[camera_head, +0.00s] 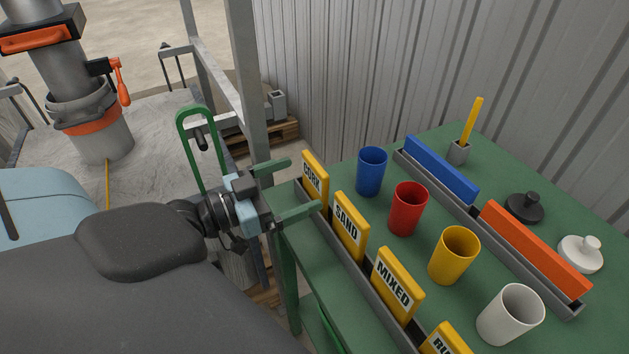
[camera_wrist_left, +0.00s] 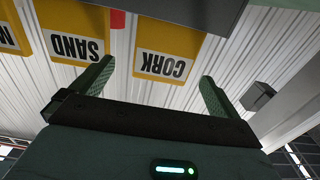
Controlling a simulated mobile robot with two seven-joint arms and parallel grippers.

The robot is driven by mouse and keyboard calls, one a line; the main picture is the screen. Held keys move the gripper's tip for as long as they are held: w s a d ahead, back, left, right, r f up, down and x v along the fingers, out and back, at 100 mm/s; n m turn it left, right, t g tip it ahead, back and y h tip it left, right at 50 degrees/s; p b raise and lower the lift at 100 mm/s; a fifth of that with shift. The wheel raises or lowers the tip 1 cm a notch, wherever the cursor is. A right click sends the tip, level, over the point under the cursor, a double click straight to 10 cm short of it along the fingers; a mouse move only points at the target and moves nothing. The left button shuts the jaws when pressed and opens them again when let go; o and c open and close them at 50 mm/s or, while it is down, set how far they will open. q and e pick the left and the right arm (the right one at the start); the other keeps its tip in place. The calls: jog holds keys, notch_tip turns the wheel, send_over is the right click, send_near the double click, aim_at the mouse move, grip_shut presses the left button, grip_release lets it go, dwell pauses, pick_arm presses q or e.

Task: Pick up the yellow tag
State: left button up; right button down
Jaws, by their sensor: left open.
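Several yellow tags with white label faces stand in a grey rail (camera_head: 338,250) along the near-left edge of the green table. They are the CORK tag (camera_head: 314,181), the SAND tag (camera_head: 349,226), the MIXED tag (camera_head: 397,285) and a partly cut-off one (camera_head: 446,340) starting "RU". My left gripper (camera_head: 303,187) is open at the CORK tag, with one finger towards each side of it. In the left wrist view the CORK tag (camera_wrist_left: 168,52) appears between the spread fingertips; I cannot tell whether they touch it. My right gripper is not in view.
Blue (camera_head: 371,172), red (camera_head: 408,209), yellow (camera_head: 454,255) and white (camera_head: 510,314) cups stand behind the tags on the table (camera_head: 450,150). A second rail holds a blue block (camera_head: 441,170) and an orange block (camera_head: 535,248). A corrugated wall (camera_head: 400,70) stands behind.

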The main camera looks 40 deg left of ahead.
aim_at(311, 176)
pick_arm(q)
jog(key=shift+a+p+x, duration=0.1)
jog(key=shift+p+x, duration=0.25)
jog(key=shift+x, duration=0.6)
jog(key=shift+a+p+x, duration=0.15)
jog(key=shift+p+x, duration=0.15)
jog(key=shift+x, duration=1.45)
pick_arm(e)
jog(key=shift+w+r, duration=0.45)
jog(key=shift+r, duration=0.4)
pick_arm(q)
jog(key=shift+c, duration=0.6)
jog(key=c, duration=0.9)
notch_tip(311, 176, up, 9)
jog(key=p, duration=0.2)
jog(key=shift+r+p, duration=0.15)
jog(key=shift+p, duration=0.15)
jog(key=shift+r, duration=0.3)
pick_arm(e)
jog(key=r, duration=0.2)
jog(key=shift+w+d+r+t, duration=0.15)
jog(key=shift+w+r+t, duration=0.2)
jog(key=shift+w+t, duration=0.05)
